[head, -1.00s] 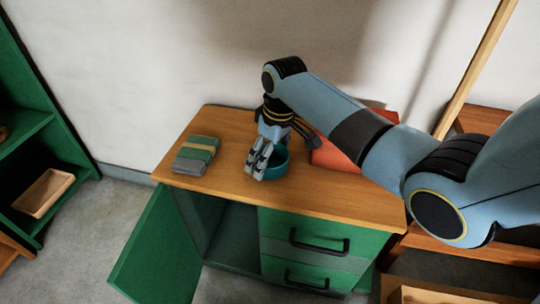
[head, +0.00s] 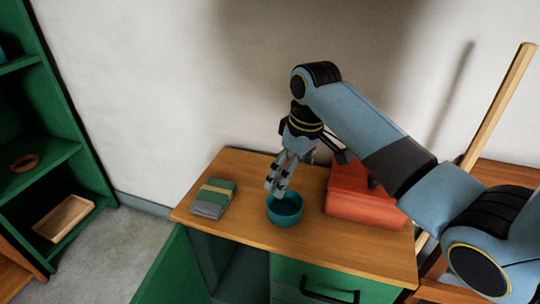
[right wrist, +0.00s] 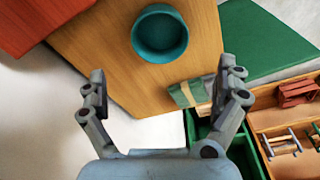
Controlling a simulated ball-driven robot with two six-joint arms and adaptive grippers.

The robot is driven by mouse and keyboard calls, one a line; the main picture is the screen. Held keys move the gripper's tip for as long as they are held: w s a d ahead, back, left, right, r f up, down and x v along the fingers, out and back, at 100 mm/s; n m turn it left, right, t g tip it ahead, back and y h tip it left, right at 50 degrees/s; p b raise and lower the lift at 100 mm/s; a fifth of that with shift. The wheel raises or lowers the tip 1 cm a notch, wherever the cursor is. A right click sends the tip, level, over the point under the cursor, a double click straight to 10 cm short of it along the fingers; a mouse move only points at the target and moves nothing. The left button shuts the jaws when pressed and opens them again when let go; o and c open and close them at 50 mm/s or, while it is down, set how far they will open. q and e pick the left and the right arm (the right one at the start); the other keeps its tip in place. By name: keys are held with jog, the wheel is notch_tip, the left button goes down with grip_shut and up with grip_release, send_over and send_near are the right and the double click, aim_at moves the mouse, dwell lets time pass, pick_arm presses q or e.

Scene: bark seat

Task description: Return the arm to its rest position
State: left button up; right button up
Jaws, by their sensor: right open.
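My right gripper (head: 278,188) is open and empty above the wooden cabinet top, just behind and over a teal bowl (head: 287,216) in the head view. The bowl stands upright on the cabinet top, and its inside looks empty. In the right wrist view, the bowl (right wrist: 160,34) lies beyond the two spread fingers, apart from them. My right arm reaches in from the right over an orange-red box (head: 362,208). My left gripper does not show in either view.
A banded grey-green cloth stack (head: 214,199) lies left of the bowl. The green cabinet (head: 318,279) has its left door (head: 165,270) standing open. A green shelf (head: 50,165) with a wooden tray (head: 64,218) stands at left. The wall is close behind.

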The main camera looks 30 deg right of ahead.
jog(key=s+a+r+m+t+h, duration=0.1)
jog(key=s+a+r, duration=0.1)
jog(key=s, duration=1.1)
jog(key=s+a+r+m, duration=0.2)
jog(key=s, duration=1.1)
jog(key=s+d+f+g, duration=0.1)
jog(key=s+d+f, duration=0.1)
jog(key=f, duration=1.2)
jog(key=s+d+f, duration=0.1)
jog(key=f, duration=1.3)
jog(key=s+d+f+g, duration=0.1)
jog(key=s+f, duration=1.2)
jog(key=s, duration=0.4)
jog(key=shift+s+f, duration=0.2)
jog(key=shift+s, duration=0.15)
